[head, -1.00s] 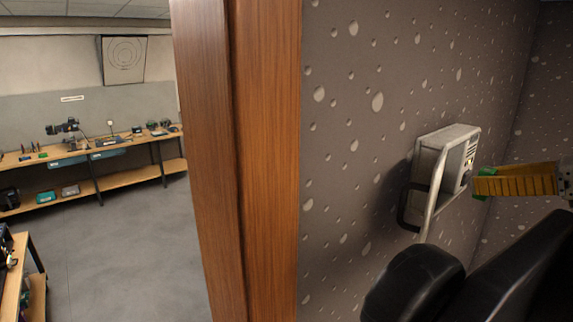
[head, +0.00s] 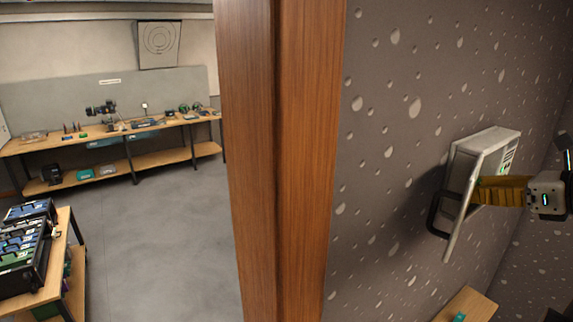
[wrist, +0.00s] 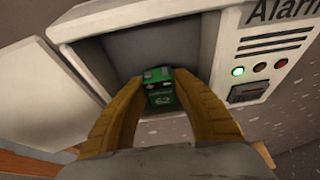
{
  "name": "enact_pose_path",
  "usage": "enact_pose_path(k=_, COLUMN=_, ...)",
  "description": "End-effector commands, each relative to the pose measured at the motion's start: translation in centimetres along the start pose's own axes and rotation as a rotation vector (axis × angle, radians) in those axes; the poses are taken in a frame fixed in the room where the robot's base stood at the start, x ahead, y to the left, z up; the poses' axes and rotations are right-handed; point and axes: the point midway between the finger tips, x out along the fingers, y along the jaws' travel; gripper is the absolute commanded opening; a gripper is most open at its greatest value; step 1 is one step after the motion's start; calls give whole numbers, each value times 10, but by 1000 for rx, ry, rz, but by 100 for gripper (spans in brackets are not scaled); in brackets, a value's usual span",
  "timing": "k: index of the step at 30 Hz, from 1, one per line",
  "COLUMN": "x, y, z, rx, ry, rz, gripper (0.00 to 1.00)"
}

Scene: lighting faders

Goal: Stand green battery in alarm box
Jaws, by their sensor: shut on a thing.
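The alarm box (head: 506,148) is a pale box on the dark, spotted wall at the right of the head view. Its door (head: 463,205) hangs open. In the wrist view, the open compartment of the alarm box (wrist: 205,22) lies ahead, with the door (wrist: 48,92) swung to the left. The green battery (wrist: 160,92) is held between the yellow fingers of my gripper (wrist: 161,80), at the compartment's opening. My gripper (head: 480,188) reaches in behind the door in the head view, where the battery is mostly hidden. I cannot tell whether the battery touches the compartment floor.
The box's right panel has a lit green light (wrist: 238,71), two darker lights and a slot. A wooden post (head: 280,160) stands left of the wall. A bench (head: 110,137) with tools is far left, and a cart (head: 45,295) is nearer. The floor between is clear.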

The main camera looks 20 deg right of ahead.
Motion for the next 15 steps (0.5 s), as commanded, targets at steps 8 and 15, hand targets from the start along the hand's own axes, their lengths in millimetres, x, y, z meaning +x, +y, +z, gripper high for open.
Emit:
enact_pose_path(k=8, x=1, y=0, z=-3, rx=0, ry=0, rz=0, gripper=49)
enact_pose_path(k=15, x=0, y=0, z=-1, rx=0, ry=0, rz=0, gripper=49)
